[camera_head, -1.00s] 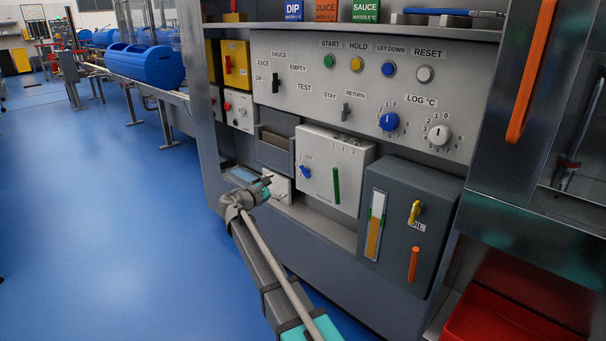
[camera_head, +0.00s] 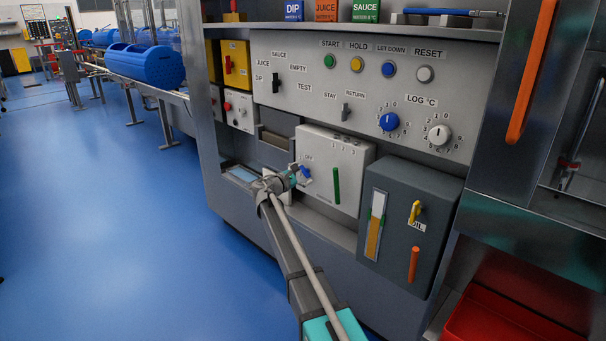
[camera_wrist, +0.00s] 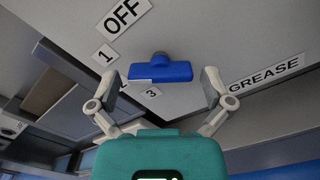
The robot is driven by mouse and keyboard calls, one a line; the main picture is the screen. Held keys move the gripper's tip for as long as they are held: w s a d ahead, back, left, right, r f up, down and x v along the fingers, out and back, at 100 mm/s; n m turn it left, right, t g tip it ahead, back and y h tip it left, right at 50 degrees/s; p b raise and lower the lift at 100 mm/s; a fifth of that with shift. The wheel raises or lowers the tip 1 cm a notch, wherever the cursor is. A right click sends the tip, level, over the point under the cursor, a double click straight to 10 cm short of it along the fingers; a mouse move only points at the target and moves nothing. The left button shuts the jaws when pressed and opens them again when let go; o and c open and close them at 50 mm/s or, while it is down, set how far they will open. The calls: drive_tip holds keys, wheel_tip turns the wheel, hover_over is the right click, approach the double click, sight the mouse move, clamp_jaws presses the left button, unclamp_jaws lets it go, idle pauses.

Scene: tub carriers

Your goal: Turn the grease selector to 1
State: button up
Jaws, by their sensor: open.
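The grease selector is a blue bar-shaped knob (camera_wrist: 162,71) on the front of a pale grey box. In the wrist view its bar lies nearly level. Labels OFF (camera_wrist: 122,17), 1 (camera_wrist: 106,54), 3 (camera_wrist: 151,92) and GREASE (camera_wrist: 267,72) stand around it; another number is partly hidden by a finger. I cannot tell for sure which label it points at. My gripper (camera_wrist: 160,86) is open, one finger on each side of the knob, with gaps on both sides. In the head view the knob (camera_head: 306,172) is just beyond my gripper (camera_head: 296,173).
A green upright bar (camera_head: 337,185) is on the same box, right of the knob. A dark grey box (camera_head: 390,245) with a yellow knob (camera_head: 415,212) and an orange bar (camera_head: 413,264) stands to the right. Open blue floor (camera_head: 120,230) lies to the left.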

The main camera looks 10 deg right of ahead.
idle(0.3)
drive_tip(key=c, duration=1)
drive_tip(key=shift+o, duration=0.2)
drive_tip(key=shift+d+m, duration=0.1)
drive_tip(key=shift+m, duration=1)
drive_tip(key=o, duration=1)
drive_tip(key=shift+c, duration=0.2)
